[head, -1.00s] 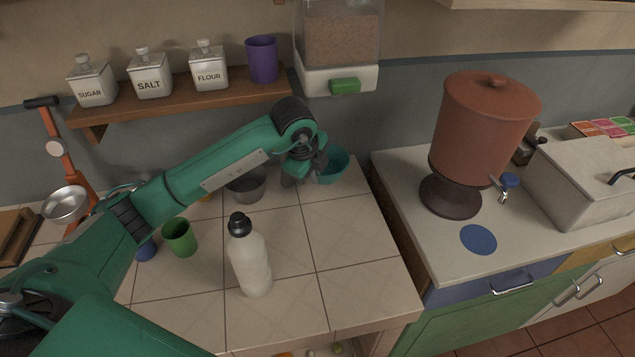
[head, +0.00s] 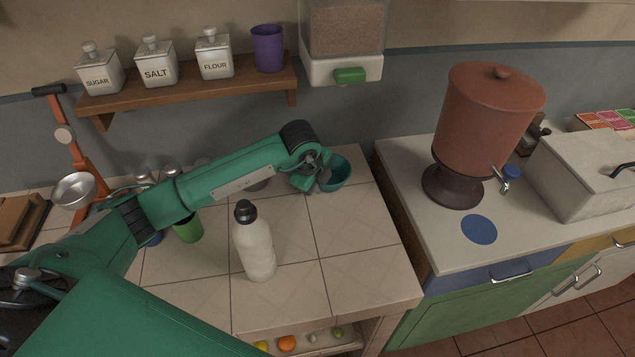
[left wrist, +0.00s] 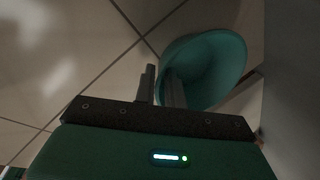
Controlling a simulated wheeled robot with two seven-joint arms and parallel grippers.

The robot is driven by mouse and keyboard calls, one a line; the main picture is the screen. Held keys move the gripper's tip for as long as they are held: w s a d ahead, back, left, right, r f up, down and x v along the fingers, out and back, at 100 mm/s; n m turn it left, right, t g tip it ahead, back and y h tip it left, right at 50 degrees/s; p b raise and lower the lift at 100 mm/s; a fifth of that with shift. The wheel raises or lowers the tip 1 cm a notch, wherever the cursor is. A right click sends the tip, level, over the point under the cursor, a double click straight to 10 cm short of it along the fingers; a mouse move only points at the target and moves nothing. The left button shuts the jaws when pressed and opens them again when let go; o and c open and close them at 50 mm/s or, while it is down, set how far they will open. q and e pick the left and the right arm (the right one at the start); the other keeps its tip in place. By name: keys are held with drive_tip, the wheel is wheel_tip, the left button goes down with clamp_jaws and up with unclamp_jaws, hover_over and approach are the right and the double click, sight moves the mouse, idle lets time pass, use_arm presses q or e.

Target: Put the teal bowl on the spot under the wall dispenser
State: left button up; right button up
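The teal bowl (head: 338,174) is near the back right of the tiled counter, below and in front of the wall dispenser (head: 342,70). My left gripper (head: 322,184) is at the bowl's left side. In the left wrist view, its two narrow fingers (left wrist: 160,88) are close together at the rim of the bowl (left wrist: 215,65), one outside and one inside. The gripper appears shut on the bowl's wall. No marked spot shows below the dispenser. Whether the bowl touches the counter is hard to tell. My right gripper is out of view.
A white bottle (head: 254,245) stands in front of my left forearm. A green cup (head: 188,228) is left of it. A gap separates this counter from the right one with the red-brown urn (head: 487,120).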

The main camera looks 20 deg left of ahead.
use_arm(q)
drive_tip(key=shift+o, duration=0.8)
drive_tip(key=shift+r, duration=0.25)
drive_tip(key=shift+s+r, duration=0.1)
drive_tip(key=shift+r, duration=0.25)
drive_tip(key=b+v, duration=0.1)
drive_tip(key=v, duration=1)
drive_tip(key=shift+b, duration=0.35)
